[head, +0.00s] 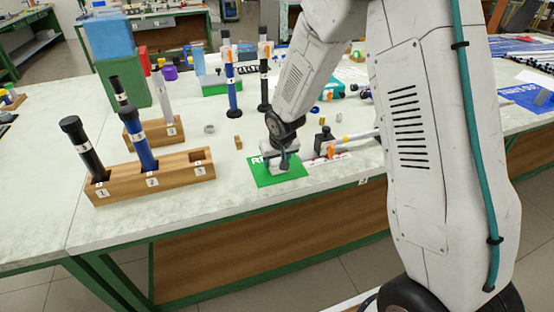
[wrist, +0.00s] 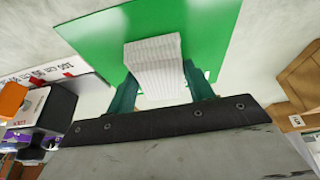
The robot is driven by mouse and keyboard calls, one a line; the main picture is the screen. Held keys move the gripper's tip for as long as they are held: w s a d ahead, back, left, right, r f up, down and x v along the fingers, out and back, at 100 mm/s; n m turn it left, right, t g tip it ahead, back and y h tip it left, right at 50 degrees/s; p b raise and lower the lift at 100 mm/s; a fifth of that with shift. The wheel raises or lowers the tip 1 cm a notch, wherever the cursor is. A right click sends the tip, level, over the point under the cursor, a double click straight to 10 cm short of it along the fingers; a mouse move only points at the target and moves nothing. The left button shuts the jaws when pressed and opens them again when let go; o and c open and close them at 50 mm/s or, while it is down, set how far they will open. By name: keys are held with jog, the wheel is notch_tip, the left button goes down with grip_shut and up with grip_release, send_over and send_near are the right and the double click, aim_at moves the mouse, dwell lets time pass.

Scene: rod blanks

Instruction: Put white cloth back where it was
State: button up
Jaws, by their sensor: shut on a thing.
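The white cloth (wrist: 154,66) is a ribbed, folded pad between my gripper's two teal fingers in the wrist view. My gripper (wrist: 160,86) is shut on it. The green mat (wrist: 90,38) lies beyond the cloth in that view. In the head view my gripper (head: 281,164) is low over the green mat (head: 264,180) near the table's front edge. I cannot tell whether the cloth touches the mat. In the head view my gripper and wrist partly hide the cloth and the mat's lettering.
A wooden block (head: 140,187) with numbered slots holds a black and a blue rod left of the mat. A white scale strip (head: 325,158) and a black device (head: 324,143) are right of it. Several rods stand behind. Bare table lies between block and mat.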

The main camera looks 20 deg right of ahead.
jog(key=shift+f, duration=0.15)
jog(key=o, duration=0.9)
jog(key=shift+o, duration=0.2)
jog(key=v, duration=1.2)
jog(key=s+d+r+g, duration=0.1)
jog(key=s+d+r, duration=0.2)
jog(key=s+r, duration=0.8)
jog(key=s+r+g, duration=0.1)
jog(key=s+r, duration=0.1)
jog(key=s, duration=0.9)
jog(key=s+r+g, duration=0.1)
jog(key=s+r, duration=0.1)
jog(key=s, duration=0.9)
jog(key=shift+d, duration=0.2)
